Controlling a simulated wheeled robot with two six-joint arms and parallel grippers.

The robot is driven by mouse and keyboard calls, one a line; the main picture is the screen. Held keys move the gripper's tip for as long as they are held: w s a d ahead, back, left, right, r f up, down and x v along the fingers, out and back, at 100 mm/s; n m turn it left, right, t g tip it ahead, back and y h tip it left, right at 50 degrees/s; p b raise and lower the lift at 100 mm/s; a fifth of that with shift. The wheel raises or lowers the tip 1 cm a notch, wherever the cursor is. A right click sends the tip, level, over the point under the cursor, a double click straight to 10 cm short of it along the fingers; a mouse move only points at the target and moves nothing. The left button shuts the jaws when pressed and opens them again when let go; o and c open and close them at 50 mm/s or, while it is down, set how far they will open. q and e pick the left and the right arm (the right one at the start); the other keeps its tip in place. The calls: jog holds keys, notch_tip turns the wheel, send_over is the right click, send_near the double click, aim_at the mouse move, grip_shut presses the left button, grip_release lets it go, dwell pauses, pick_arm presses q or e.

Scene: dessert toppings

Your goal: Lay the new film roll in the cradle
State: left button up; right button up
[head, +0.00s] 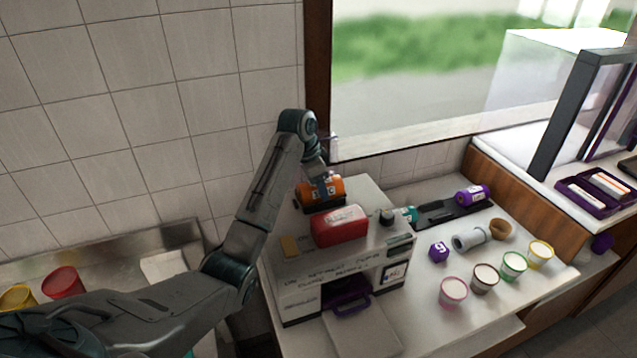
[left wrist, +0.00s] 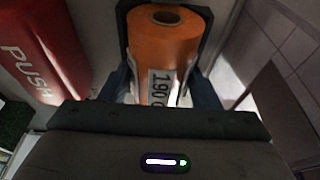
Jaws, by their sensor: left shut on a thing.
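The orange film roll (head: 325,193), with a white label and dark print, is at the back of the white cup-sealing machine (head: 330,290). My left gripper (head: 322,182) is shut on it from above. In the left wrist view the orange roll (left wrist: 160,45) lies between the two fingers, with its hollow core end at the top. A dark frame (left wrist: 205,45), which looks like the cradle, borders the roll there. I cannot tell whether the roll rests in it or hangs just above. My right gripper is not in view.
A red block (head: 340,226), reading PUSH in the left wrist view (left wrist: 40,50), stands in front of the roll. Several cups, including a pink-rimmed one (head: 453,292), stand on the counter. The tiled wall is close behind.

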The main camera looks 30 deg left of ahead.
pick_arm(q)
jog(key=o, duration=1.6)
jog(key=shift+o, duration=0.2)
jog(key=shift+r, duration=0.2)
jog(key=shift+r, duration=1.05)
